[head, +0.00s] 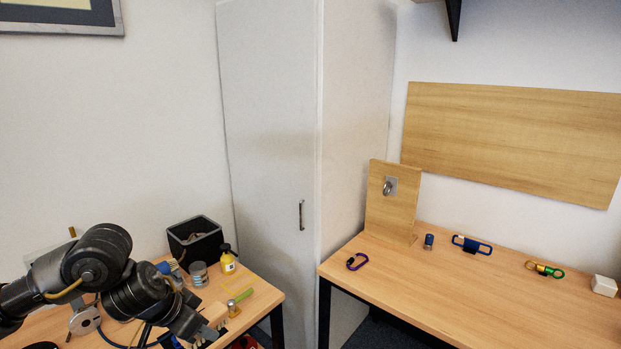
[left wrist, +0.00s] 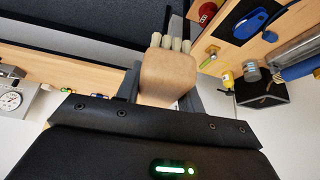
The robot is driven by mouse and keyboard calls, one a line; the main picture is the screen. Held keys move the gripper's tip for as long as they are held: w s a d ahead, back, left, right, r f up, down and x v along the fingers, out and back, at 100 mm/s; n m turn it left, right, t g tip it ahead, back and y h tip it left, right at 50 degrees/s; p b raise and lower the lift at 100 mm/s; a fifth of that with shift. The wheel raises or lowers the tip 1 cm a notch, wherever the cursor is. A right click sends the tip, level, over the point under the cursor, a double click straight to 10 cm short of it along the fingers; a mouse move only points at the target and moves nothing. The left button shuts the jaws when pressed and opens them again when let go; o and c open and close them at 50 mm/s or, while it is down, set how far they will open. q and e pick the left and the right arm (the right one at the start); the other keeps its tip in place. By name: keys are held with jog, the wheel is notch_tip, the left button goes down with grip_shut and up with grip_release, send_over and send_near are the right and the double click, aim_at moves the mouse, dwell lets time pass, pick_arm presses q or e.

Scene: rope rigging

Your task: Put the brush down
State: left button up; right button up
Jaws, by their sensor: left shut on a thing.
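My left gripper (head: 197,325) comes in low at the left of the head view, over the front part of the left table (head: 262,297). It is shut on the brush. In the left wrist view the brush (left wrist: 168,76) is a pale wooden block between the fingers, with several cream bristle tufts on its far end. In the head view the pale brush (head: 214,314) is small and partly hidden by the gripper. Whether it touches the table is unclear. My right gripper is not in view.
A black bin (head: 194,240), a yellow bottle (head: 227,262) and a grey jar (head: 199,272) stand at the back of the left table. The right table (head: 440,290) is largely clear.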

pick_arm(q)
jog(key=s+f+m+g+h, duration=0.1)
jog(key=s+m, duration=0.3)
jog(key=s, duration=0.6)
notch_tip(320, 180, down, 11)
jog(key=b, duration=1.1)
jog(key=shift+w+d+f, duration=0.2)
jog(key=shift+w+d, duration=0.15)
jog(key=shift+w, duration=0.05)
jog(key=shift+d, duration=0.1)
